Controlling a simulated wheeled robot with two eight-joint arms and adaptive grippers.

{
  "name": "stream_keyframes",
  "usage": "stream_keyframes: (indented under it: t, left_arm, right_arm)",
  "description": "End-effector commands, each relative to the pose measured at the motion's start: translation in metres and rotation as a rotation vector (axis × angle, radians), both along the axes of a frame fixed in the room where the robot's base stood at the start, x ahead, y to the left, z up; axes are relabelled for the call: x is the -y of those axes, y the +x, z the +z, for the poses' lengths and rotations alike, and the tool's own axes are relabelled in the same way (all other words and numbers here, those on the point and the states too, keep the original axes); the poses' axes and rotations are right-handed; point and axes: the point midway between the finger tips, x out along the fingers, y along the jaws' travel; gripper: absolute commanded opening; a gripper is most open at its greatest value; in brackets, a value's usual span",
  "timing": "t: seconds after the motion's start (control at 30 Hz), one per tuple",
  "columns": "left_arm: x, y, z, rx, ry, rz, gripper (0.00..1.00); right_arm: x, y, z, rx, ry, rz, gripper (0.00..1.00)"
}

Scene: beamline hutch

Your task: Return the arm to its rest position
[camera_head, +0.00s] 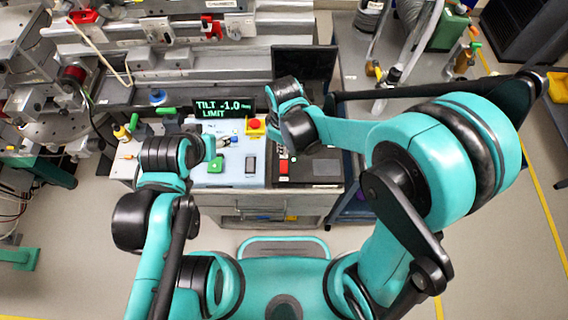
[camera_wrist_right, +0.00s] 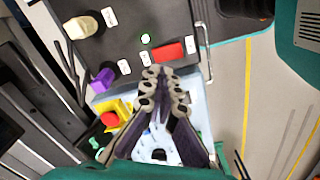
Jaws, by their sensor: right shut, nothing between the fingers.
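My right arm (camera_head: 437,165) is bent. Its forearm reaches left over the control desk, and its wrist (camera_head: 289,92) is in front of the dark monitor. The right gripper (camera_head: 272,112) is mostly hidden by the wrist in the head view. In the right wrist view its fingers (camera_wrist_right: 165,92) are together and empty, above the desk near the border of the pale blue panel and the black panel. My left arm (camera_head: 160,205) is folded at the left, its end beside the pale blue panel (camera_head: 207,178); I cannot make out its gripper.
The black panel (camera_head: 325,170) has a red button (camera_head: 284,166). A yellow-and-red emergency stop (camera_head: 255,126) stands at the back, near a display (camera_head: 222,108) reading "TILT -1.0 LIMIT". The monitor (camera_head: 305,65) is close to the right wrist.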

Motion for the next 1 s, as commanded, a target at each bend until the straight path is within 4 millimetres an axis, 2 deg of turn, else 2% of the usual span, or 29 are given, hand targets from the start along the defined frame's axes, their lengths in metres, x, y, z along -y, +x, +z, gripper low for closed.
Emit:
stream_keyframes:
  t: [0.53, 0.63, 0.77, 1.0]
  left_arm:
    - [0.000, 0.000, 0.000, 0.000, 0.000, 0.000, 0.53]
    - [0.000, 0.000, -0.001, 0.000, 0.000, 0.000, 0.53]
    - [0.000, 0.000, -0.006, 0.000, 0.000, 0.000, 0.53]
    - [0.000, 0.000, -0.019, 0.000, 0.000, 0.000, 0.53]
  right_arm:
    - [0.000, 0.000, 0.001, 0.000, 0.001, -0.001, 0.00]
    - [0.006, 0.000, 0.005, 0.014, 0.007, -0.028, 0.00]
    - [0.027, 0.001, 0.025, 0.072, 0.035, -0.137, 0.00]
    - [0.091, -0.009, 0.070, 0.253, 0.130, -0.479, 0.00]
